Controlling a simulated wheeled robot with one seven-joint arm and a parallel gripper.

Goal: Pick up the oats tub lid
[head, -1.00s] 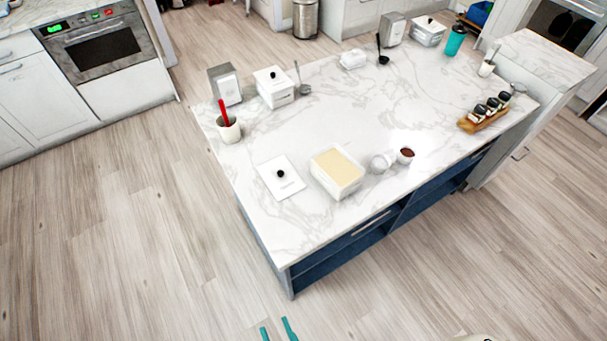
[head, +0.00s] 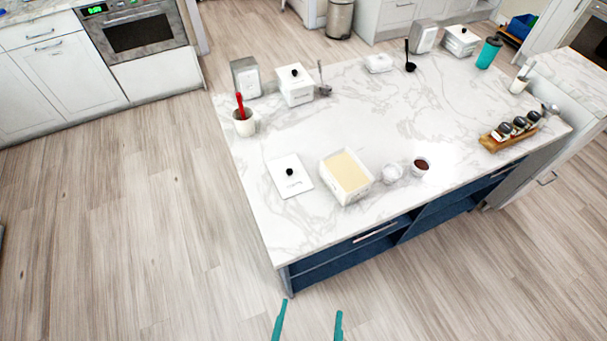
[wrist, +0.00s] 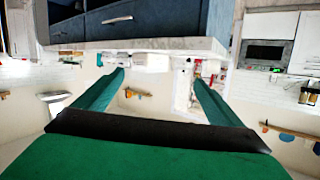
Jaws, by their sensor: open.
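The oats tub lid (head: 289,176) is a flat white square plate with a small black knob. It lies on the marble island top near its front left corner. An open white tub with pale oats-like contents (head: 346,175) stands just right of it. My gripper (head: 309,318) shows as two teal fingers at the bottom of the head view, in front of the island and well short of the lid. The fingers (wrist: 157,84) are spread apart in the wrist view with nothing between them. The lid cannot be made out in the wrist view.
The marble island top (head: 340,115) has clear room behind the lid. A white crock with a red utensil (head: 244,121), a lidded white tub (head: 296,86), a clear cup (head: 392,172) and a cup of brown contents (head: 420,167) stand around. The island's front edge lies between my gripper and the lid.

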